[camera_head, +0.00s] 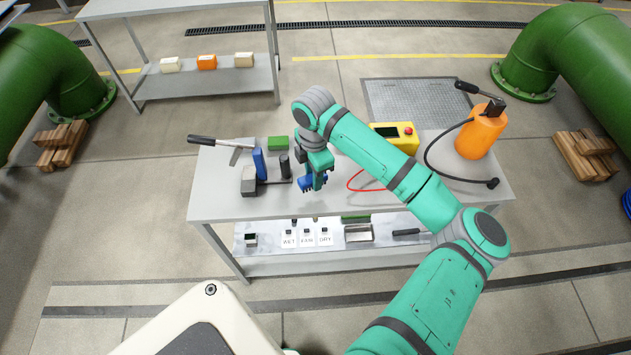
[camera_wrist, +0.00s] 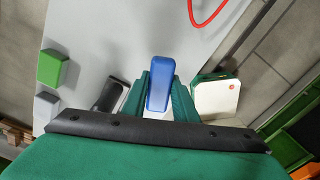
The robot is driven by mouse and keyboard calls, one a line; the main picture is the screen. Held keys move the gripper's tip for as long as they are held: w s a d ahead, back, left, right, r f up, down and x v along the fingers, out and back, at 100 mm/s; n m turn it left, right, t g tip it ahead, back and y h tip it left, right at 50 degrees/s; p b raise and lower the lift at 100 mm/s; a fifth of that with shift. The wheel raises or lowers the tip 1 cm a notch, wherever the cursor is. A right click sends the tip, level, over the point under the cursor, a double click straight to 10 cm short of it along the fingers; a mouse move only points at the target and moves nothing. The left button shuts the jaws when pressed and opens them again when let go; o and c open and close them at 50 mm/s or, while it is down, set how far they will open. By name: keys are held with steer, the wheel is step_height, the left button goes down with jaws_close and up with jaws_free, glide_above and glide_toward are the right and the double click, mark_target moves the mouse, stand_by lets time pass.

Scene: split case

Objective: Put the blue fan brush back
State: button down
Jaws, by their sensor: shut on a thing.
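My gripper (camera_head: 314,184) is over the front edge of the grey table, shut on a blue piece (camera_head: 304,183), which I take to be the blue fan brush. In the wrist view its blue handle (camera_wrist: 160,82) stands between the two green fingers. Its brush end is not clear. On the lower shelf, below and in front of the table top, three white holders read WET (camera_head: 289,240), FAN (camera_head: 307,240) and DRY (camera_head: 325,239). My gripper is well above the FAN holder.
A yellow box (camera_head: 396,136) and an orange tank (camera_head: 480,135) are right. A metal tray (camera_head: 359,234) sits beside the holders.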

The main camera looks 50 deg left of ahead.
steer(key=shift+w+a+f, duration=0.1)
steer(key=shift+w+f, duration=0.1)
steer(key=shift+f, duration=0.2)
steer(key=shift+w+f, duration=0.15)
steer(key=shift+f, duration=0.75)
steer(key=shift+w+f, duration=0.15)
steer(key=shift+f, duration=0.75)
steer(key=c, duration=1.4)
jaws_free()
steer(key=shift+c, duration=0.2)
steer(key=shift+r, duration=0.1)
step_height(320, 180, up, 11)
steer(key=shift+f, duration=0.2)
steer(key=shift+r, duration=0.65)
